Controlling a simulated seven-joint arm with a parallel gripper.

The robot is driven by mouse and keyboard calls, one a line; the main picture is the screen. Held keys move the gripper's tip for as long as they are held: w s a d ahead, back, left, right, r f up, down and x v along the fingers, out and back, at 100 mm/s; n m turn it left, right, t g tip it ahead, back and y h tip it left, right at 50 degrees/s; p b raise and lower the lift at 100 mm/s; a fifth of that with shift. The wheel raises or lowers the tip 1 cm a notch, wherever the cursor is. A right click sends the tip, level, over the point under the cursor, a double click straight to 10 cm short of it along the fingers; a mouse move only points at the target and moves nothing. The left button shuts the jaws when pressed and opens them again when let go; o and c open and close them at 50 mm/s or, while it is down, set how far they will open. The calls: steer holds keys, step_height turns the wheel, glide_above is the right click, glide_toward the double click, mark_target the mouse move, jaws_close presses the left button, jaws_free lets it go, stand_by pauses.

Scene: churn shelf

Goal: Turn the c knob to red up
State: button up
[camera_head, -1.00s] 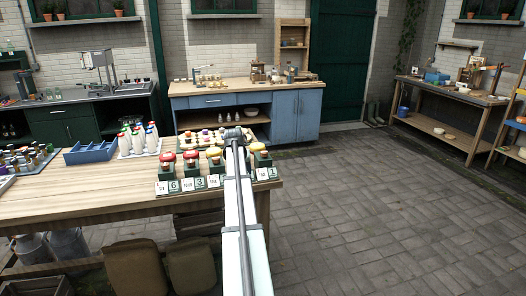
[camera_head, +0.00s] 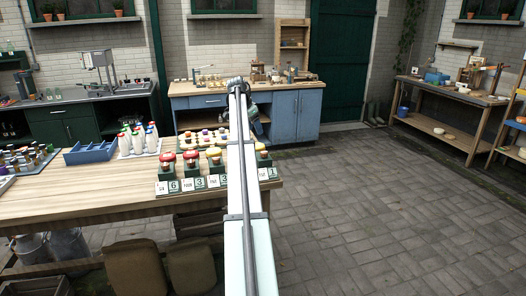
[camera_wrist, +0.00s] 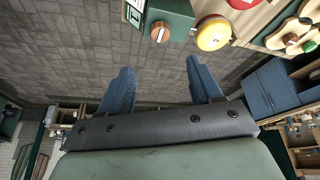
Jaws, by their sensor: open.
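In the head view a row of green blocks with round red or yellow tops stands along the front right edge of the wooden table; number cards such as a 6 card (camera_head: 174,186) face me. I cannot read which knob is c. My arm hides part of the row. In the wrist view a brown wooden knob (camera_wrist: 160,32) sits on a green block (camera_wrist: 176,15), beside a yellow round top (camera_wrist: 213,34) and a red one (camera_wrist: 243,3). My gripper (camera_wrist: 162,78) is open and empty, its blue fingers apart from the knob and pointing toward the block.
The wooden table (camera_head: 90,192) also holds a blue tray (camera_head: 90,152) and several white bottles (camera_head: 138,138) left of the row. A blue cabinet (camera_head: 297,112) stands behind. The paved floor right of the table is clear.

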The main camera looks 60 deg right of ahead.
mark_target(264, 152)
steer(key=x, duration=1.4)
steer(key=shift+d, duration=0.1)
steer(key=shift+r, duration=0.1)
steer(key=c, duration=1)
